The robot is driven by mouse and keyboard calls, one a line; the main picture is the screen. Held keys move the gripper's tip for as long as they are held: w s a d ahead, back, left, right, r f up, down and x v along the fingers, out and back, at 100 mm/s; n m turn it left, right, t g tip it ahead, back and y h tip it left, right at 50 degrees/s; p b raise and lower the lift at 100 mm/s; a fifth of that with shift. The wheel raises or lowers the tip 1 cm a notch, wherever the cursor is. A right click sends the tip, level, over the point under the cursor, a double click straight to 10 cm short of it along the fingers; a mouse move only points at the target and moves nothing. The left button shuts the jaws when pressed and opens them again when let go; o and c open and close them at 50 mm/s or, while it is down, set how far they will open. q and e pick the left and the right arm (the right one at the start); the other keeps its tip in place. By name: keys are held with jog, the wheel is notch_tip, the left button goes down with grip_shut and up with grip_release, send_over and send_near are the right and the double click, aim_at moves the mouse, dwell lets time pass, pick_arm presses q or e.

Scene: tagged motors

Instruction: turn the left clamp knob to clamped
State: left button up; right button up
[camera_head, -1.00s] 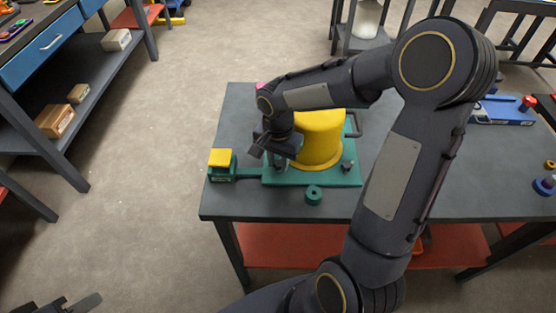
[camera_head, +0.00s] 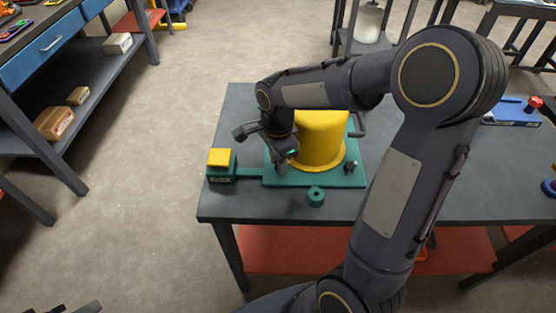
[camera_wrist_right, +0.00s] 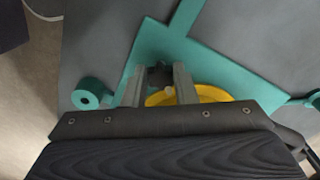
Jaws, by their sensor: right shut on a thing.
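The yellow motor housing (camera_head: 322,140) stands on a teal base plate (camera_head: 315,180) on the grey table; part of it also shows in the right wrist view (camera_wrist_right: 205,92). My right gripper (camera_head: 281,166) reaches down at the housing's left front. In the right wrist view its two fingers (camera_wrist_right: 160,90) are shut on a small dark knob (camera_wrist_right: 158,74), the left clamp knob, which the gripper hides in the head view. Another dark knob (camera_head: 349,167) stands at the plate's right front. Only a bit of my left gripper (camera_head: 88,307) shows at the bottom left edge.
A teal block with a yellow top (camera_head: 219,158) joins the plate on the left. A blue fixture with a red knob (camera_head: 515,110) is at the right. The table (camera_head: 260,205) is clear at its front left.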

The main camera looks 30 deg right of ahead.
dwell(0.5)
jog(key=o, duration=1)
notch_tip(320, 180, up, 8)
jog(key=shift+f+p, duration=0.1)
jog(key=shift+p, duration=0.3)
